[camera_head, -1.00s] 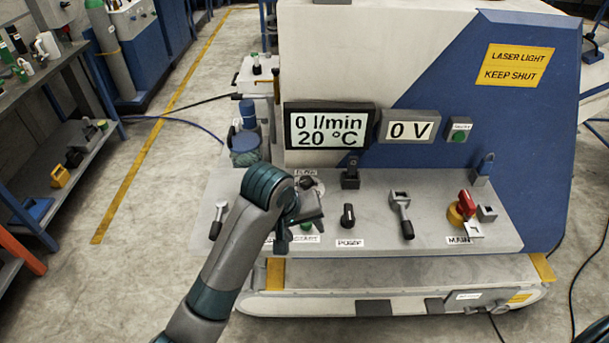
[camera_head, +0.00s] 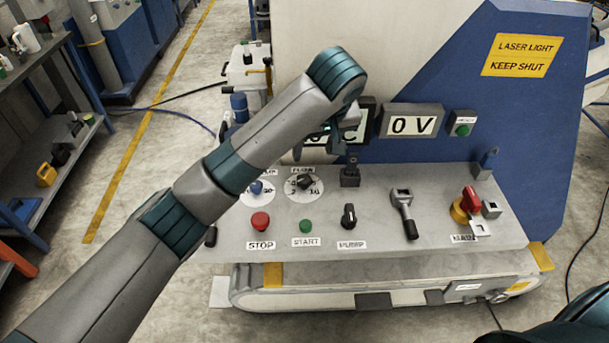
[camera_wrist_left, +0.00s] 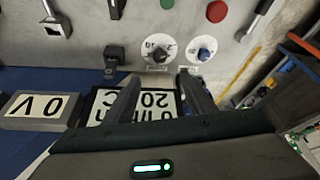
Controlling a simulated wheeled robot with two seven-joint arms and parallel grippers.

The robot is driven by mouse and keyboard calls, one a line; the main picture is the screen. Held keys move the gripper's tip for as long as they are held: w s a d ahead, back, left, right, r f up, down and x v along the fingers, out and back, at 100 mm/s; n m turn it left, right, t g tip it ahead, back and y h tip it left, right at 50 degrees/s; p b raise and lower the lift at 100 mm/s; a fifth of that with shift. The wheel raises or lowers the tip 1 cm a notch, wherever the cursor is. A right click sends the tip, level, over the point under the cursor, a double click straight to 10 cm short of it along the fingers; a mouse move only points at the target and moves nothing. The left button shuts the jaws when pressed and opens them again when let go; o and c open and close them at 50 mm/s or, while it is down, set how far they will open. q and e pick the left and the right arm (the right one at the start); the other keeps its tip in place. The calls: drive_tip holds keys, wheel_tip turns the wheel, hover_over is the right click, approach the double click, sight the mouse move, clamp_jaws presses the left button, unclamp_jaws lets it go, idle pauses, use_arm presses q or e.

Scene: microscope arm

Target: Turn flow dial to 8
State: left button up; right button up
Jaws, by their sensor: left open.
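The flow dial (camera_head: 304,182) is a black knob on a round white scale on the sloping console, under a label reading FLOW. It also shows in the left wrist view (camera_wrist_left: 160,53); its exact setting is too small to read. My left gripper (camera_head: 324,146) is open and empty, behind and above the dial, in front of the display (camera_head: 368,112). In the left wrist view my two fingers (camera_wrist_left: 160,82) stand apart, with the dial beyond their tips. That view shows the display (camera_wrist_left: 155,100) upside down, with 20 °C readable and the flow line partly covered.
A blue knob (camera_head: 256,188) sits left of the dial. In front are a red STOP button (camera_head: 260,221), a green START button (camera_head: 305,226) and a PUMP knob (camera_head: 349,215). A lever (camera_head: 403,212) and the red MAIN switch (camera_head: 469,203) stand to the right.

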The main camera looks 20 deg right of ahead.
use_arm(q)
drive_tip(key=shift+f+b, duration=0.65)
drive_tip(key=shift+f, duration=0.2)
drive_tip(key=b, duration=0.2)
approach(304, 179)
drive_tip(key=p+x, duration=0.2)
drive_tip(key=x, duration=0.4)
drive_tip(key=shift+w+f, duration=0.15)
drive_tip(key=shift+f, duration=0.25)
drive_tip(key=shift+w+f, duration=0.2)
drive_tip(key=shift+f, duration=0.35)
drive_tip(key=c, duration=1)
